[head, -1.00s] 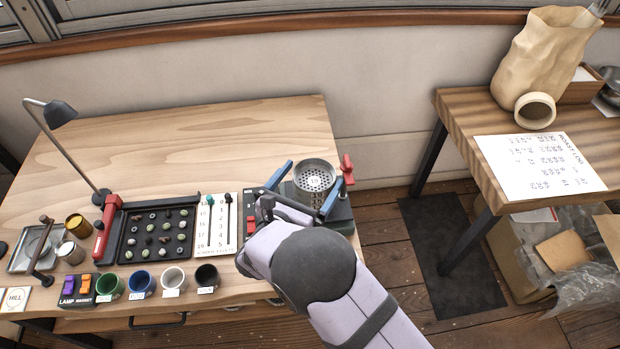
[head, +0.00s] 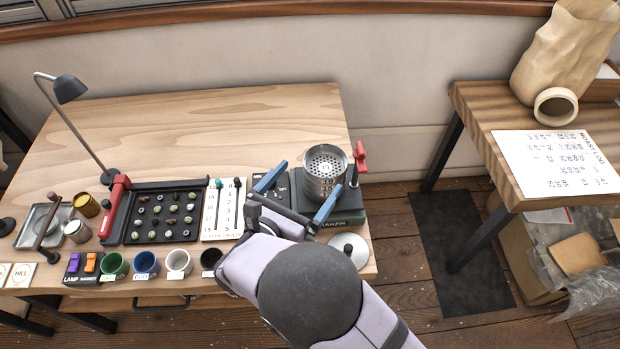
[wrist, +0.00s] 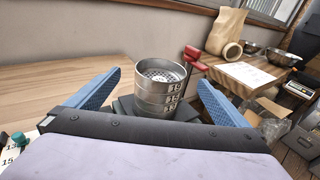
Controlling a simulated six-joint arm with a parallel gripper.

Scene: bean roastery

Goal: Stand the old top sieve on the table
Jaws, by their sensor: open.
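A stack of round metal sieves (head: 322,189) stands on a dark green shaker base (head: 345,205) at the table's right end. The top sieve's perforated floor (head: 325,162) shows from above. In the wrist view the stack (wrist: 153,101) is upright, with number labels on its rings; the top one seems to read 19. My gripper (head: 312,176) is open and empty, in front of the stack. In the wrist view its blue fingers spread to the left and right of the stack, apart from it. The arm hides part of the table's front edge.
A red-handled clamp (head: 359,157) is right of the stack, and a round silver lid (head: 348,247) lies in front. A slider card (head: 223,210), bean tray (head: 160,217) and several cups stand left. The table's back half (head: 210,130) is clear.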

